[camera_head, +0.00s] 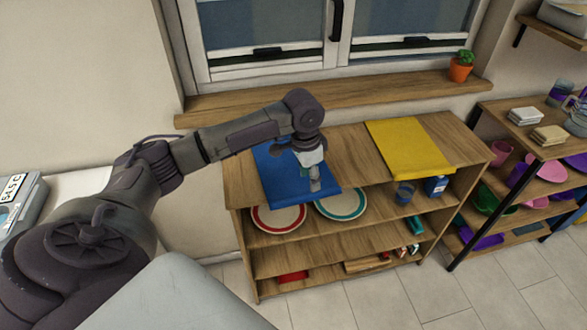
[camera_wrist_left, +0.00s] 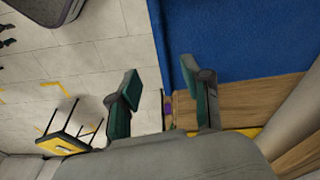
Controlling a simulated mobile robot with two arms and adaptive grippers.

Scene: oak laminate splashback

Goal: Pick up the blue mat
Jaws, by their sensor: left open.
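The blue mat (camera_head: 282,183) lies flat on the left part of the wooden shelf unit's top, reaching its front edge. It also fills the upper right of the left wrist view (camera_wrist_left: 250,40). My left gripper (camera_head: 314,184) is open and points down at the mat's front right part, hiding some of it. In the left wrist view, one finger of the gripper (camera_wrist_left: 163,75) overlaps the mat near its edge. The other finger shows against the floor, past that edge. Nothing is between the fingers. Whether a finger touches the mat I cannot tell. My right gripper is not in view.
A yellow mat (camera_head: 408,147) lies on the right of the same top, with bare wood between. A windowsill (camera_head: 350,97) with a potted plant (camera_head: 461,67) runs behind.

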